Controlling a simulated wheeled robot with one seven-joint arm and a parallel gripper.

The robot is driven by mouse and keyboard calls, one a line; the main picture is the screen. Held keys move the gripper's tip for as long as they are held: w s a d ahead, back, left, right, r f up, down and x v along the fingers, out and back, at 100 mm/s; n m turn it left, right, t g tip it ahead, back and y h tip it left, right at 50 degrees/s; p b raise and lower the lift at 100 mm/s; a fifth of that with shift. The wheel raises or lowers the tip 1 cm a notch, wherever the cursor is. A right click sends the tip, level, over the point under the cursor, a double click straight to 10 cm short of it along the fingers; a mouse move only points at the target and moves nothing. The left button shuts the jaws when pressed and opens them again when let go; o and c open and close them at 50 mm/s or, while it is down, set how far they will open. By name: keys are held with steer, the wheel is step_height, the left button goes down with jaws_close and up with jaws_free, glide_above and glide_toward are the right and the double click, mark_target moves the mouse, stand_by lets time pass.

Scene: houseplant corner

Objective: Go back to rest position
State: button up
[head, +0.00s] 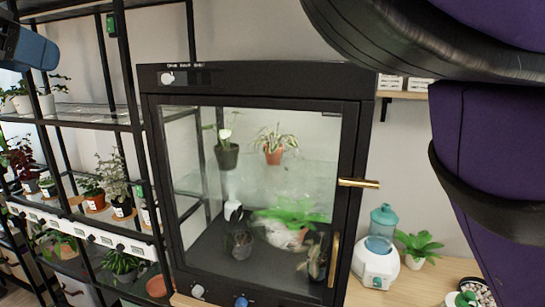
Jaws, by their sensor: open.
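My purple and black arm fills the upper right and right edge of the head view, close to the camera. My gripper is outside this view. A black glass-fronted plant cabinet (153,150) stands in the middle, and its door looks shut. A brass handle (358,183) sticks out at its right side, and an upright brass bar (334,258) sits lower on the door. Several potted plants show behind the glass.
A black shelf rack (130,60) with potted plants stands at the left. My arm hides part of the right side.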

steer(key=w+d+m+g, duration=0.2)
steer(key=w+d+m, duration=0.1)
steer(key=w+d, duration=0.55)
steer(key=w+d+f+m+g, duration=0.1)
steer(key=d+m, duration=0.2)
steer(key=d, duration=0.7)
steer(key=w+d+f+m+g, duration=0.1)
steer(key=d+m, duration=0.3)
steer(key=d, duration=0.6)
steer(key=w+d+f+m+g, duration=0.1)
steer(key=w+d+m+g, duration=0.1)
steer(key=d, duration=0.8)
steer(key=shift+w+f+m, duration=0.15)
steer(key=shift+w+m, duration=0.1)
steer(key=shift+m, duration=0.45)
steer(key=s+d+f+m+g, duration=0.1)
steer(key=s+d+f+m, duration=0.15)
steer(key=d, duration=0.25)
steer(key=s+d+f+m+g, duration=0.1)
steer(key=d+m, duration=0.2)
steer(key=d, duration=0.2)
steer(key=s+d+f+m+y, duration=0.3)
steer(key=s+d+f+m, duration=1)
steer(key=s, duration=0.2)
steer(key=shift+m+t+y, duration=0.3)
steer(key=shift+m, duration=0.05)
